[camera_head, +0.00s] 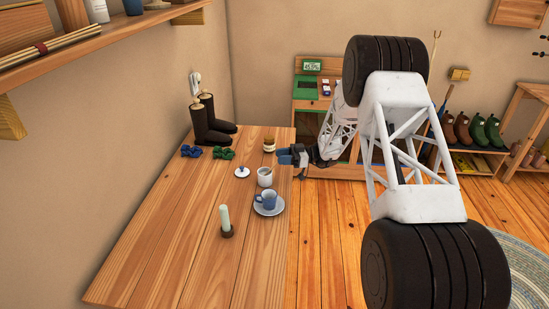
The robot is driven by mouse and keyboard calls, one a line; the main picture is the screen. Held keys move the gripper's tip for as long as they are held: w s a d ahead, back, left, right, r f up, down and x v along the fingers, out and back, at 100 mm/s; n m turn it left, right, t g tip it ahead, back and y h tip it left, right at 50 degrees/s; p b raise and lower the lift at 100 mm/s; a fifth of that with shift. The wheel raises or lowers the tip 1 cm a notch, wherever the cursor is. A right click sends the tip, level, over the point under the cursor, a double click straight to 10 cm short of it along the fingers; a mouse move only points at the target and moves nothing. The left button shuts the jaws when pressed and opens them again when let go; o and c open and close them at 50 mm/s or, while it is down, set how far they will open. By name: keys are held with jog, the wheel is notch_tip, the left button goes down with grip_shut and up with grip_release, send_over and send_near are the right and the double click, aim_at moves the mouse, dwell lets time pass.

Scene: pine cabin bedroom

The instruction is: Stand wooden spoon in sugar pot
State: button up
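The white sugar pot (264,178) stands upright on the wooden table, near its right edge. A thin tan-brown stick, which looks like the wooden spoon (268,171), shows at the pot's mouth and leans up to the right. How deep it sits is too small to tell. A white lid with a blue knob (242,172) lies on the table to the left of the pot. My gripper (284,156), with blue fingertips pointing left, is above and to the right of the pot, apart from it. I see nothing in it; the finger gap is unclear.
A blue cup (267,198) on a saucer (275,211) stands in front of the pot, with a candle (225,218) nearer. A small jar (269,145) is behind. Dark boots (208,123) and blue and green bows stand back left. The table's front left is clear.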

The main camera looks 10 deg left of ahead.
jog(key=shift+v, duration=1.45)
jog(key=shift+r, duration=0.1)
jog(key=s+d+r+m+h, duration=0.4)
jog(key=s+r+m+h, duration=0.1)
jog(key=s+r, duration=0.7)
jog(key=s+d+r+m+h, duration=0.4)
jog(key=s+r, duration=0.6)
jog(key=s, duration=0.3)
jog(key=s+d+r+m+t+h, duration=0.1)
jog(key=s+d+m+t+h, duration=0.1)
jog(key=s, duration=0.9)
jog(key=s+d+r+m+t+h, duration=0.1)
jog(key=s+d+m+t+h, duration=0.2)
jog(key=s+d+m, duration=0.3)
jog(key=s+d+r+m+t+h, duration=0.2)
jog(key=s+d+m+h, duration=0.2)
jog(key=s, duration=1.1)
jog(key=shift+s+d, duration=0.4)
jog(key=shift+d, duration=0.6)
